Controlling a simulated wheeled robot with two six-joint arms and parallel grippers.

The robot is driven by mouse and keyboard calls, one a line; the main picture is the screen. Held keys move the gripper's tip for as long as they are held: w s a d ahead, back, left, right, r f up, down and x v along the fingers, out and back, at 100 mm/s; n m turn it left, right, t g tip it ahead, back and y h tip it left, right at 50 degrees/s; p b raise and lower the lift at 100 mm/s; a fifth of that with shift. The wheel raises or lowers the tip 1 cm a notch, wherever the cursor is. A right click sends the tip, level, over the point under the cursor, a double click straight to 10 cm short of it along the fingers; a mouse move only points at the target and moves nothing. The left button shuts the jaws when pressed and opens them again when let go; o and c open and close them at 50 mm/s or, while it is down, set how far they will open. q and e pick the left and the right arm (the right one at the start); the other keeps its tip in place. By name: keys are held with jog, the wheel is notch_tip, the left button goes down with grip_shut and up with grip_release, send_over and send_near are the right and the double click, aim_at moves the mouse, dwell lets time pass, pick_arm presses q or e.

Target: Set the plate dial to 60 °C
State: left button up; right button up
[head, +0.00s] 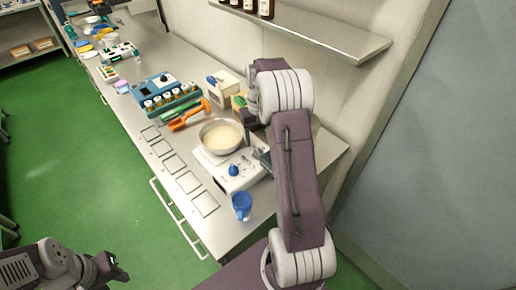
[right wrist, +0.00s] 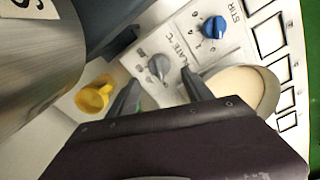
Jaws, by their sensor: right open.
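The hot plate (head: 236,183) stands on the bench with a blue knob (head: 233,170) on its front. In the right wrist view its grey plate dial (right wrist: 157,68) sits beside the "PLATE °C" lettering; its exact setting is too small to read. The blue STIR knob (right wrist: 215,27) is above and to the right of it. My right gripper (right wrist: 161,78) is open and empty, its fingertips at either side of the grey dial in the picture; I cannot tell whether they touch it. My left gripper (head: 113,268) is low at the left, away from the bench, its jaw opening unclear.
A pan of pale mixture (head: 222,136) sits on the hot plate, close to my right finger in the wrist view (right wrist: 240,88). Empty marked squares (head: 175,164) line the bench front.

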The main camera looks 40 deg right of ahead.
aim_at(258, 149)
notch_tip(258, 149, down, 5)
jog(key=shift+w+d+f, duration=0.1)
jog(key=shift+f, duration=0.35)
grip_shut()
